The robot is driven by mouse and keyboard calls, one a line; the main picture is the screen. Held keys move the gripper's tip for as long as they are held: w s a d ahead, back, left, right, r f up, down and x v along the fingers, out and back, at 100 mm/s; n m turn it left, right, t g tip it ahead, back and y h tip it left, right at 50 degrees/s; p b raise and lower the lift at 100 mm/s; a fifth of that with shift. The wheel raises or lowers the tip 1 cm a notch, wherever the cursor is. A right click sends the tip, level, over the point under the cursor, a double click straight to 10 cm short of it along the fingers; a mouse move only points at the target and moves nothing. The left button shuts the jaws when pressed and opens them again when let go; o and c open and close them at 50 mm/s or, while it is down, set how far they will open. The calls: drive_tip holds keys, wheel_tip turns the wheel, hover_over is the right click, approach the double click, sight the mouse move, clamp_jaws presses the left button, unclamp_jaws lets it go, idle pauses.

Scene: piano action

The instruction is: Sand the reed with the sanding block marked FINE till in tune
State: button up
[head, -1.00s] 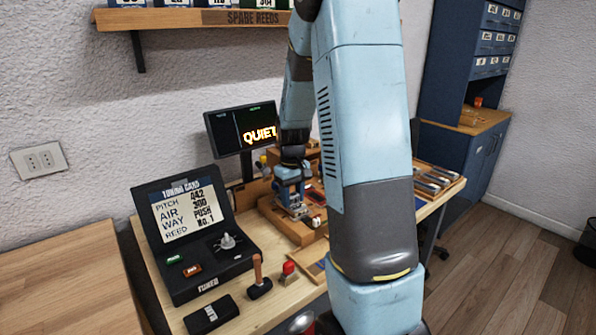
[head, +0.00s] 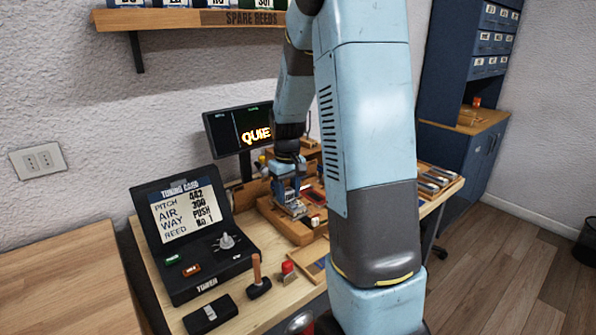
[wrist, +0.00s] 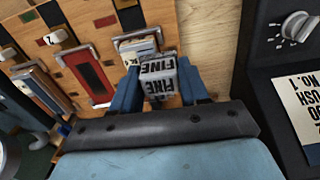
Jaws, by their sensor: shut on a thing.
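My gripper (wrist: 160,92) is shut on the sanding block marked FINE (wrist: 158,84), seen in the wrist view between the two blue fingers. The block sits over the wooden board right at a metal-framed slot (wrist: 138,42); whether it touches the reed there I cannot tell. In the head view my gripper (head: 291,200) is low over the wooden fixture (head: 287,226) on the bench. The monitor (head: 240,128) behind it shows "QUIE", the rest hidden by my arm. The tuning card (head: 184,212) reads pitch 442, air 300, way push, reed No. 1.
The tuner box (head: 196,262) with its knob stands at the left of the bench. A wooden-handled tool (head: 258,276), a red-topped item (head: 289,270) and a black box (head: 210,315) lie in front. A red-framed slot (wrist: 90,75) is beside the block. Metal-edged trays are at the right.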

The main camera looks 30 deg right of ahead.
drive_tip(key=shift+d+r, duration=0.1)
drive_tip(key=shift+r, duration=2.85)
idle(2.8)
